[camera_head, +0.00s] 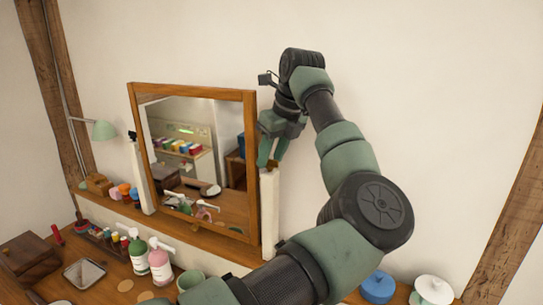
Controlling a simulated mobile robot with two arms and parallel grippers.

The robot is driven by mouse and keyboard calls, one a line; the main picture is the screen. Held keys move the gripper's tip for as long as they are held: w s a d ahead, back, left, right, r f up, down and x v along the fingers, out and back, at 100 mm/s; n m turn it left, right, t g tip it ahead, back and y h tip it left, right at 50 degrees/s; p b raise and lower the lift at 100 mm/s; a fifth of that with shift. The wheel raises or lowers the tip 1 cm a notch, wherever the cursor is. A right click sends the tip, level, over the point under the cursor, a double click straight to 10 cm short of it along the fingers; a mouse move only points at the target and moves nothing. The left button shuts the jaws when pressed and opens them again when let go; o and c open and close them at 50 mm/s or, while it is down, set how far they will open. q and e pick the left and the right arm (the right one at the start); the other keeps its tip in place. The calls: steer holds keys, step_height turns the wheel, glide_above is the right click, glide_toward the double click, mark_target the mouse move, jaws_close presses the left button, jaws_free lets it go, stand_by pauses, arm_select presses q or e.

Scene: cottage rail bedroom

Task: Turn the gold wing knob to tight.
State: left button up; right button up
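A wood-framed mirror (251,160) stands tilted between two white posts on the wooden dresser. A small gold-brown piece (272,164), likely the gold wing knob, shows at the top of the right post (269,215). Its wings and angle are too small to read. My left gripper (271,160) points down over this post top, its two green fingers apart on either side of the small piece. I cannot tell whether they touch it. A dark knob (132,135) sits atop the left post (142,175). My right gripper is not in view.
Pump bottles (160,262), a small tray (85,273) and a wooden box (28,262) stand at the left front. Blue (378,287) and white (433,290) lidded jars stand at the right. My arm crosses the right front.

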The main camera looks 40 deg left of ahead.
arm_select(q)
steer(key=b+v, duration=0.1)
steer(key=v, duration=0.6)
steer(key=shift+r, duration=0.35)
steer(key=shift+s+d+f, duration=0.1)
steer(key=shift+d, duration=0.05)
